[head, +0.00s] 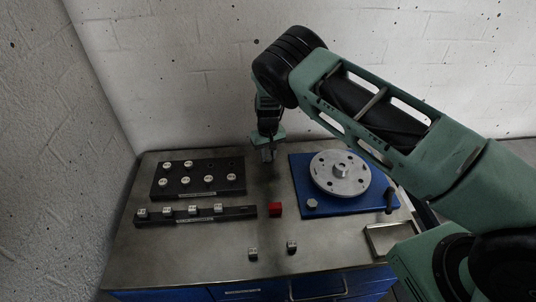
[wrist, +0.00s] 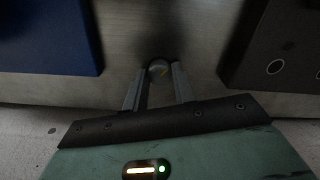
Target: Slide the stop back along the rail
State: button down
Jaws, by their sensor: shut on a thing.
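My gripper (head: 268,157) hangs over the back of the bench, between the black hole block and the blue plate. In the wrist view its two fingers (wrist: 158,80) are closed on a small round metal piece (wrist: 158,68). A long black rail (head: 240,212) lies at the front left with several small metal blocks along it. A red block (head: 275,209) sits just off the rail's right end; I cannot tell whether it is the stop. My gripper is behind the rail and the red block, apart from both. Neither is seen in the wrist view.
A black block (head: 200,189) with holes and several round metal pieces stands behind the rail. A blue plate (head: 302,180) bears a metal rotor (head: 335,184). Small metal cubes (head: 253,253) stand near the front edge. A shallow tray (head: 371,242) is at the right.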

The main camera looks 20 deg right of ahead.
aim_at(268, 156)
jog(key=shift+f, duration=0.1)
jog(key=n+b, duration=0.2)
jog(key=b, duration=0.1)
jog(key=shift+f, duration=0.1)
jog(key=n+b, duration=0.3)
jog(key=shift+r+n+b, duration=0.2)
jog(key=shift+n+b, duration=2.05)
jog(key=shift+n, duration=0.25)
jog(key=c, duration=1.1)
grip_release()
jog(key=shift+r, duration=0.1)
notch_tip(268, 156, up, 17)
jog(key=b, duration=0.4)
jog(key=shift+r, duration=0.15)
